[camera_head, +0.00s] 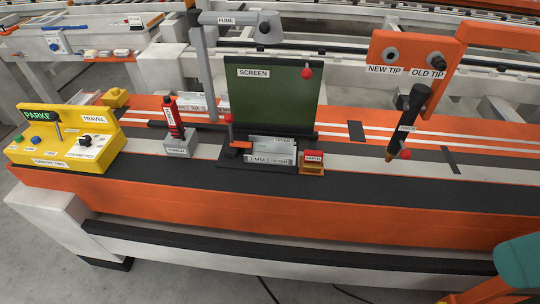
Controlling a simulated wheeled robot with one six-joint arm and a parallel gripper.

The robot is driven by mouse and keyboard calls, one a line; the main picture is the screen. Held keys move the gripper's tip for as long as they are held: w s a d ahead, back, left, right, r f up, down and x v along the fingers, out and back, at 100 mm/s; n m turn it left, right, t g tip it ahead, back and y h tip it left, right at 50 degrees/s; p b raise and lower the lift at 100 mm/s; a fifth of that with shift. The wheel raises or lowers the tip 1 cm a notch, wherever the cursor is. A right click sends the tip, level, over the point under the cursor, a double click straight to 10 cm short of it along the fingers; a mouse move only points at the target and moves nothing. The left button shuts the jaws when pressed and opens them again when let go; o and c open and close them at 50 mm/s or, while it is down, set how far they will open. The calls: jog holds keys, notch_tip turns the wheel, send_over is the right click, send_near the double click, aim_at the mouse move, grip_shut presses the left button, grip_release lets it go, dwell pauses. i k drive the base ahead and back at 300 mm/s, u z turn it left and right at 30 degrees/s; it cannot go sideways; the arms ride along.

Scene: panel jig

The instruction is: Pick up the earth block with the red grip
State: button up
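The earth block (312,167) is a small orange block with a red top part, which I take to be its grip. Its label is small and reads like "EARTH". It sits on the bench at the right end of a dark base plate (228,163), just right of light metal plates (270,147) and in front of the green screen's lower right corner. My gripper is not visible. A teal rounded part with an orange piece shows at the lower right corner, far from the block; I cannot tell its fingers.
A dark green screen (272,95) stands behind the plates. A black torch (409,115) with a red knob is to the right, below an orange tip bracket (450,75). A red torch-like tool (172,116) and a yellow control box (65,140) are left. The dark front strip (350,185) is clear.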

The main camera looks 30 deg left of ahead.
aim_at(312, 160)
jog(key=u, duration=0.9)
jog(key=k, duration=1.25)
jog(key=u, duration=0.5)
jog(key=i, duration=0.55)
jog(key=u, duration=0.55)
jog(key=i, duration=0.85)
jog(key=z, duration=0.5)
jog(key=i, duration=0.7)
jog(key=z, duration=0.9)
jog(key=i, duration=0.35)
jog(key=z, duration=0.4)
